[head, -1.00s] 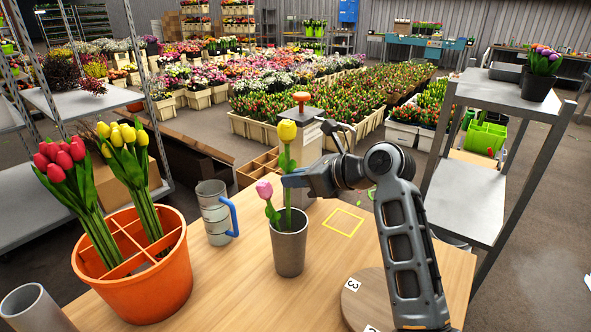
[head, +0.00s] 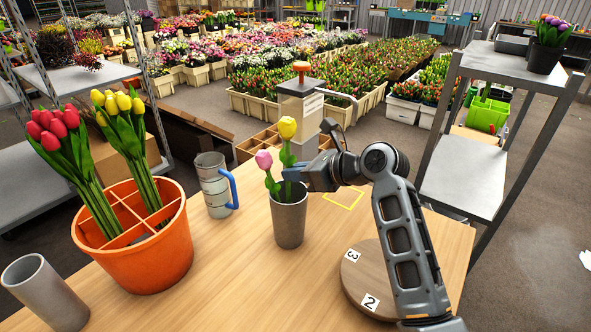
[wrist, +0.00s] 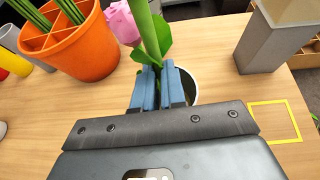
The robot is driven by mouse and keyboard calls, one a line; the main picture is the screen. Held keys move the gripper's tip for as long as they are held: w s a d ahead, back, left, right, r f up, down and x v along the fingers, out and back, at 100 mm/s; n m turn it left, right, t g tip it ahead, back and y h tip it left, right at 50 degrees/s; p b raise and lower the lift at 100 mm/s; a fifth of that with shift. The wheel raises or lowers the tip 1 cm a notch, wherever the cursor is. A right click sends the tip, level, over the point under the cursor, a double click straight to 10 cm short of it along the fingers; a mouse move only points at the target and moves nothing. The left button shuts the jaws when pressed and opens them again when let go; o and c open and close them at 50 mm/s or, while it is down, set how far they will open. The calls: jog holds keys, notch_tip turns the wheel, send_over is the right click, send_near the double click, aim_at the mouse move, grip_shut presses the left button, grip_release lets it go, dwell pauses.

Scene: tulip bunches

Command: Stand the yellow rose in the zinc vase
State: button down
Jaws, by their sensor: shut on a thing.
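The yellow rose (head: 287,128) is upright, and its green stem runs down into the grey metal zinc vase (head: 290,225) on the wooden table. My gripper (head: 288,173) is shut on the stem just above the vase rim. In the wrist view the blue fingers (wrist: 159,86) close around the green stem (wrist: 148,30), and the vase rim (wrist: 188,84) shows partly behind them. A pink flower (head: 263,159) stands in the same vase, left of the yellow rose. The lower end of the stem is hidden inside the vase.
An orange divided bucket (head: 140,268) with red and yellow tulips stands at left. A banded mug (head: 211,190) with blue handle is left of the vase. An empty grey cylinder (head: 48,295) is at front left. A round numbered board (head: 362,272) lies right, below my arm.

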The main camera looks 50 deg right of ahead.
jog(key=c, duration=1.1)
grip_release()
jog(key=o, duration=0.6)
